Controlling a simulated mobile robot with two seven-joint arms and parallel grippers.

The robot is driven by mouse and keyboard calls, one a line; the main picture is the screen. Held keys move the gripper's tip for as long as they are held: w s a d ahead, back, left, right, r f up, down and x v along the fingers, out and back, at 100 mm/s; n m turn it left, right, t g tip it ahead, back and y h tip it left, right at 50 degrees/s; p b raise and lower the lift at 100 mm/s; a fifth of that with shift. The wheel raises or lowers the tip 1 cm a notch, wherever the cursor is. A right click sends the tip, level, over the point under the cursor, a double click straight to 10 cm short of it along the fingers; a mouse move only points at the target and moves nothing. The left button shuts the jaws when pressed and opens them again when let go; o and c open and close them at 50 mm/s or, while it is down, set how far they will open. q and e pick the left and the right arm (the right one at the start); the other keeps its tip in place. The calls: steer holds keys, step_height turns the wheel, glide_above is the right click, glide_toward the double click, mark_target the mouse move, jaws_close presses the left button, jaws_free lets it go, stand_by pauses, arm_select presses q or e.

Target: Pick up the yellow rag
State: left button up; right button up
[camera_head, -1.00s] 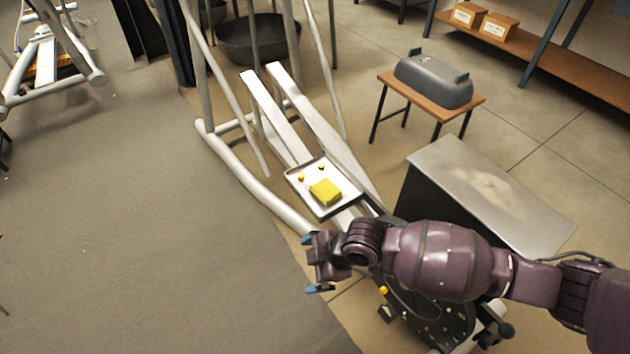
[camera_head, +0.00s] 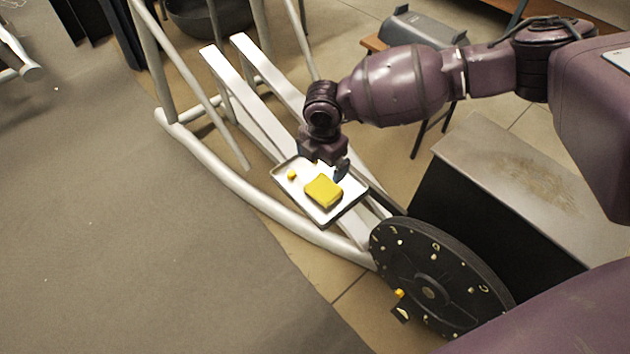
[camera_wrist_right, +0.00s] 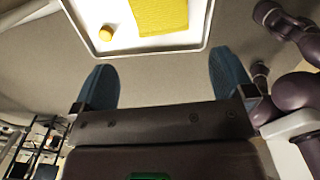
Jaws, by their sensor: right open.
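The yellow rag (camera_head: 323,191) is a folded square lying on a white tray (camera_head: 292,196) on the elliptical's rail. It also shows at the top of the right wrist view (camera_wrist_right: 158,14), partly cut off by the frame edge. My right gripper (camera_head: 328,170) is above the far side of the tray, pointing down, just behind the rag. In the right wrist view its two blue fingers (camera_wrist_right: 164,80) are spread apart with nothing between them, and the rag lies beyond their tips. My left gripper does not show.
Small yellow pieces (camera_head: 291,175) lie on the tray near the rag, one of them also in the right wrist view (camera_wrist_right: 106,33). A black flywheel disc (camera_head: 432,280) stands close to the tray's near right. A metal-topped black box (camera_head: 545,195) is farther right.

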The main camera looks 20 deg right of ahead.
steer(key=b, duration=0.2)
glide_above(322, 188)
step_height(322, 188, down, 6)
steer(key=shift+r, duration=0.25)
steer(key=shift+f, duration=0.2)
step_height(322, 188, down, 4)
steer(key=shift+s+f+b, duration=0.15)
steer(key=shift+b, duration=0.85)
steer(key=shift+f, duration=0.25)
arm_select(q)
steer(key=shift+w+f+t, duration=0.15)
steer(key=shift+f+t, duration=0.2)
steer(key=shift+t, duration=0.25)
arm_select(e)
steer(key=shift+r, duration=0.1)
steer(key=shift+c, duration=0.5)
steer(key=c, duration=0.5)
